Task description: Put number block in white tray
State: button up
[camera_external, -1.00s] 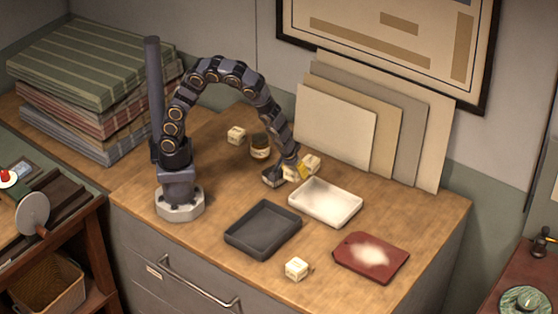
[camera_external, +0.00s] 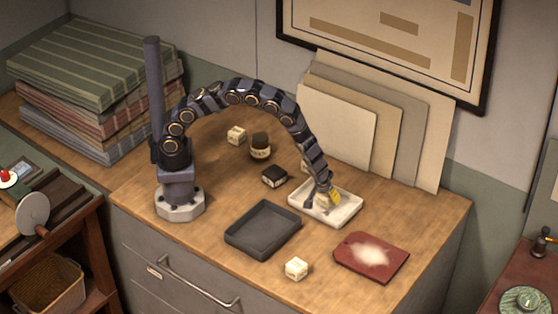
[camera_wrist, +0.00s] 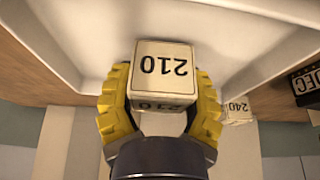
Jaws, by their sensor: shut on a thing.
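My gripper (camera_wrist: 160,105) is shut on a cream number block (camera_wrist: 163,66) marked 210, with a yellow finger on each side of it. In the external view my gripper (camera_external: 322,199) is at the white tray (camera_external: 351,209), over its left part. The tray also fills much of the wrist view (camera_wrist: 250,45). The held block is small and partly hidden by the gripper in the external view. I cannot tell whether the block touches the tray floor.
Another cream block (camera_wrist: 238,110) marked 240 stands behind the tray. A dark block (camera_external: 274,176), a round dark-topped jar (camera_external: 260,146) and a cream block (camera_external: 236,135) stand further left. A dark tray (camera_external: 263,229), a cream block (camera_external: 296,268) and a red board (camera_external: 371,257) are in front.

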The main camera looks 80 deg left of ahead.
jog(key=shift+f, duration=0.25)
jog(key=shift+f, duration=0.15)
jog(key=o, duration=1.1)
jog(key=v, duration=1.2)
jog(key=s+a+r+m+g, duration=0.2)
jog(key=s+a+r, duration=0.8)
jog(key=r, duration=0.2)
jog(key=s+r+m+g+h, duration=0.1)
jog(key=s+r+m, duration=0.1)
jog(key=s, duration=0.5)
jog(key=s+r+m+g+h, duration=0.1)
jog(key=s+r+m, duration=0.1)
jog(key=s, duration=0.5)
jog(key=s+r+m+g+h, duration=0.1)
jog(key=s+r+m, duration=0.1)
jog(key=s, duration=0.5)
jog(key=shift+s+d+r+m, duration=0.25)
jog(key=shift+d+r+m, duration=0.15)
jog(key=shift+m, duration=0.1)
